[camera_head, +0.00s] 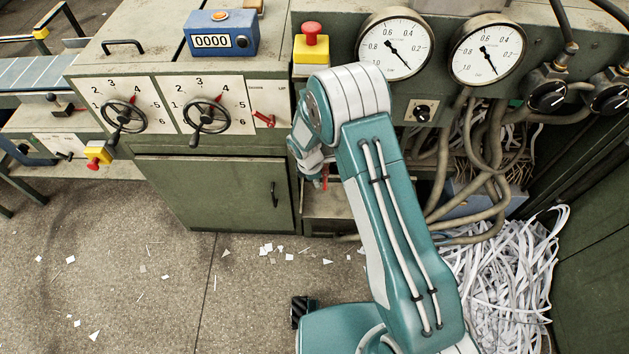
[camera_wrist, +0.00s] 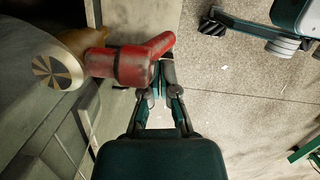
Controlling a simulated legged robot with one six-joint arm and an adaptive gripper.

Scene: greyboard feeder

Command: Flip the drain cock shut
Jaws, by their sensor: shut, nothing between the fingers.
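The lever's free end points up and right. My gripper (camera_wrist: 160,84) is shut and empty, its fingertips close beside the lever; I cannot tell whether they touch. The tips are partly hidden behind the red part. In the head view a small red piece of the cock (camera_head: 325,183) shows beside my arm, low on the machine; my arm hides the rest and the fingers.
A green cabinet door (camera_head: 215,195) is left of my arm. Hoses (camera_head: 440,190) and a heap of paper strips (camera_head: 505,265) lie right. Handwheels (camera_head: 124,115), a small red lever (camera_head: 264,119) and gauges (camera_head: 394,46) are above. The floor (camera_head: 120,255) at left is mostly clear, with scraps.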

